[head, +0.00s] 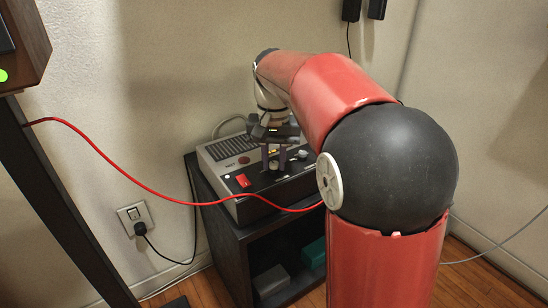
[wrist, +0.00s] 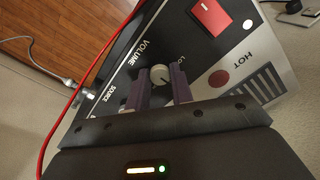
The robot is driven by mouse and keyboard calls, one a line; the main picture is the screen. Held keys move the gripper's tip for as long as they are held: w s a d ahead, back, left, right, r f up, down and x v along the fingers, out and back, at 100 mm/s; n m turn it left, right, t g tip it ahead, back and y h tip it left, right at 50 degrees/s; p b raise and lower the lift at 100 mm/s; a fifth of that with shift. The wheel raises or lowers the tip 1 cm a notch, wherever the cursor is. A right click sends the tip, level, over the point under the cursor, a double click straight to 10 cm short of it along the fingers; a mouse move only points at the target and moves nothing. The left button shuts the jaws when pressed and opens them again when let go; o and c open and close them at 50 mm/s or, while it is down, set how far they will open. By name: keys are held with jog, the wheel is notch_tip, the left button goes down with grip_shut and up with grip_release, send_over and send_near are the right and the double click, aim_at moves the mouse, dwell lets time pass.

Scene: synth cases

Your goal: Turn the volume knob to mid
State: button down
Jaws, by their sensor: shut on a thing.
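The volume knob (wrist: 160,75) is a small pale round knob on the device's dark panel, beside the printed word VOLUME in the wrist view. My gripper (wrist: 160,90) has its two purple fingers on either side of the knob, shut on it. In the head view my gripper (head: 272,160) points down at the top of the device (head: 253,208), and the fingers mostly hide the knob there. A label that starts with LO is partly covered by a finger. I cannot clearly tell which way the knob points.
A red rocker switch (head: 242,180) sits near the gripper on the panel. Another knob (head: 302,154) is to its right. A red cable (head: 160,198) crosses in front of the device. The device stands on a dark cabinet (head: 232,255). A wall outlet (head: 134,214) is at left.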

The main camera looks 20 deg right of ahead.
aim_at(274, 163)
jog(key=c, duration=1.2)
grip_release()
notch_tip(274, 163, up, 7)
jog(key=shift+p, duration=0.65)
jog(key=shift+r, duration=0.4)
